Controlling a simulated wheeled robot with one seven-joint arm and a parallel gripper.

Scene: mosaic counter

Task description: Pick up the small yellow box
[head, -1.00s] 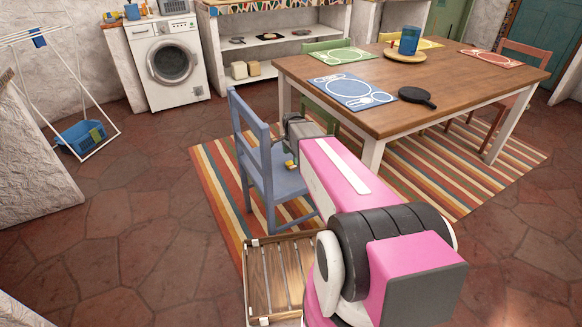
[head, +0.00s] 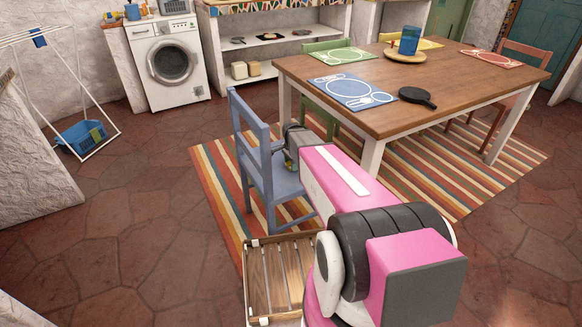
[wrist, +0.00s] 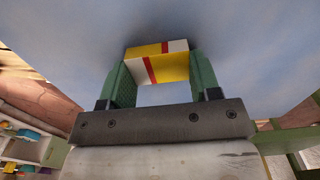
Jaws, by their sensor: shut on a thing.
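The small yellow box (wrist: 158,62), with red stripes and white parts, is between the two green fingers of my gripper (wrist: 160,82) in the wrist view. The fingers touch it on both sides, so my gripper is shut on it. Behind the box is the blue-grey chair seat; I cannot tell whether the box touches it. In the head view my gripper (head: 289,155) is over the seat of the blue chair (head: 284,182), mostly behind my pink arm. The box cannot be made out there.
The chair backrest (head: 250,140) stands close to the left of my gripper. The wooden table (head: 440,85), with placemats and a black pan (head: 416,96), is to the right. A slatted wooden crate (head: 250,285) is on the floor in front. Floor at left is clear.

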